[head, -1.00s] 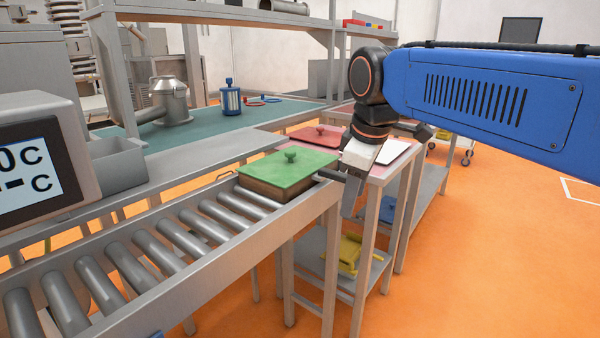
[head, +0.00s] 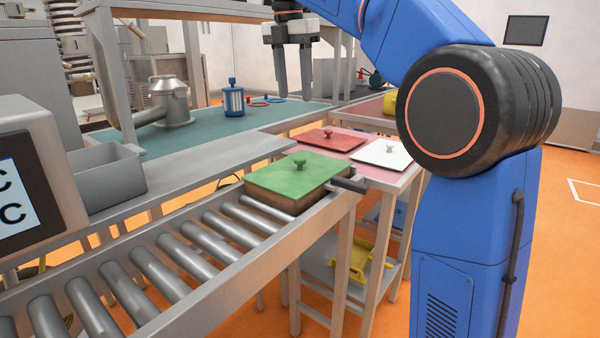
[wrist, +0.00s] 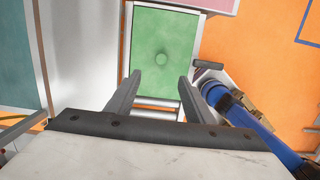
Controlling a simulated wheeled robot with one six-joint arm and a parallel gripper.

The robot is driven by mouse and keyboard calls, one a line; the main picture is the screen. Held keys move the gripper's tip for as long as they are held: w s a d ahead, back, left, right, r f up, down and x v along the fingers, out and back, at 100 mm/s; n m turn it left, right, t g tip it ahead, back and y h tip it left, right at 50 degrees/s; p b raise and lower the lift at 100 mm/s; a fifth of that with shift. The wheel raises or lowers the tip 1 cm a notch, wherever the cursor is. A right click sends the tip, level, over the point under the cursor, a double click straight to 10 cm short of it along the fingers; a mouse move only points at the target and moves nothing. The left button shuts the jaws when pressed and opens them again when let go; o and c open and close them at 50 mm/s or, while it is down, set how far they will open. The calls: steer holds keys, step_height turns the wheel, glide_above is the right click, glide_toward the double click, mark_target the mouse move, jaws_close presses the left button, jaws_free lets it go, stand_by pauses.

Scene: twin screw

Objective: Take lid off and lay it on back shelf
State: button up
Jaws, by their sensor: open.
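The green lid (head: 297,174) with a round knob (head: 300,164) lies flat on a brown box (head: 270,197) at the end of the roller conveyor. In the wrist view the green lid (wrist: 158,30) lies beyond the fingertips, its knob (wrist: 161,60) roughly between them in the picture. My gripper (head: 290,85) is high up in the head view, pointing down with its two fingers apart and empty. It also shows in the wrist view (wrist: 159,84), open. It touches neither lid nor knob.
A grey ledge (head: 200,157) runs behind the conveyor, with a metal tray (head: 105,172). A teal bench (head: 200,128) holds a metal canister and a blue cylinder (head: 233,100). An overhead shelf (head: 225,13) crosses above. Red (head: 328,140) and white (head: 383,153) lids lie on the pink table.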

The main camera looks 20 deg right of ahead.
glide_above(300, 158)
steer(key=f, duration=1.1)
steer(key=shift+w+a+f, duration=0.2)
steer(key=shift+f, duration=0.1)
steer(key=f, duration=0.4)
steer(key=shift+s+d+f, duration=0.1)
steer(key=shift+s, duration=0.1)
steer(key=shift+w+f, duration=0.1)
steer(key=shift+f, duration=0.6)
jaws_close()
